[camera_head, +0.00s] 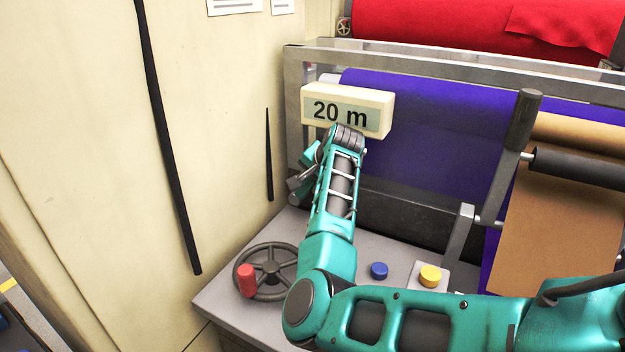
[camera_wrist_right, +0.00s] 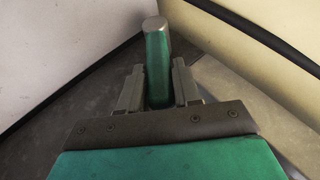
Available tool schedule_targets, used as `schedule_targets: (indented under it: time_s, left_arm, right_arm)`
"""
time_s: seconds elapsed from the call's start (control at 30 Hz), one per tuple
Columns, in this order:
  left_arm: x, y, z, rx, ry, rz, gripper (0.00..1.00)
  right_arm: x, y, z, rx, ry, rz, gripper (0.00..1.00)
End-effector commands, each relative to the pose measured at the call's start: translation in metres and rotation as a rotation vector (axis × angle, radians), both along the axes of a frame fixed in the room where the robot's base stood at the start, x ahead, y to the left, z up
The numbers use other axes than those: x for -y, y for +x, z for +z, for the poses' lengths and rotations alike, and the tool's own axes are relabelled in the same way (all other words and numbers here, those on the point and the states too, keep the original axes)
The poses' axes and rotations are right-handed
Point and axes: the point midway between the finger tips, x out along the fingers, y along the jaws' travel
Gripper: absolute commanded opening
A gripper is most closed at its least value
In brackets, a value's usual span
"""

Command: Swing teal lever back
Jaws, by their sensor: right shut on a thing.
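The teal lever (camera_wrist_right: 157,65) stands up between the two grey fingers of my right gripper (camera_wrist_right: 158,86) in the right wrist view. It has a teal grip with a grey rounded cap. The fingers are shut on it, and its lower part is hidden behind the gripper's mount. In the head view my right gripper (camera_head: 301,180) is by the cream wall, below and left of the "20 m" display (camera_head: 347,111). There the lever is largely hidden by the gripper and wrist. My left gripper is not in view.
A handwheel with a red knob (camera_head: 247,280) sits on the grey console (camera_head: 222,302), below the gripper. A blue button (camera_head: 379,270) and a yellow button (camera_head: 430,275) are right of my forearm. A purple felt roll (camera_head: 430,130) lies behind. The cream wall (camera_head: 215,130) is close at left.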

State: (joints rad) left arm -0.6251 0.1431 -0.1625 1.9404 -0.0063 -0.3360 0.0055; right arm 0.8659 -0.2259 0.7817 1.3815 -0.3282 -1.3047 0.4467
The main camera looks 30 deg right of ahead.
Motion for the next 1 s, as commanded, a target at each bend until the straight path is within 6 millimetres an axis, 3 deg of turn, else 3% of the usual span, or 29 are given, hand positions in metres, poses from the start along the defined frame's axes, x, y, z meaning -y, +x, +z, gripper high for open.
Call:
schedule_targets:
  time_s: [0.17,0.47,0.73,1.0]
  left_arm:
    - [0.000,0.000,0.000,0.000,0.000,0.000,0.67]
    - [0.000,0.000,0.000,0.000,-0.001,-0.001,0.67]
    - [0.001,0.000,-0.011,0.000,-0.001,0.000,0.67]
    - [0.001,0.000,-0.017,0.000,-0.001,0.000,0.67]
  right_arm:
    - [0.000,-0.001,-0.002,0.011,0.009,0.001,0.00]
    - [0.007,-0.013,-0.015,0.183,0.112,0.000,0.00]
    - [0.012,-0.021,-0.030,0.346,0.207,0.001,0.00]
    - [0.013,-0.024,-0.033,0.426,0.253,0.000,0.00]
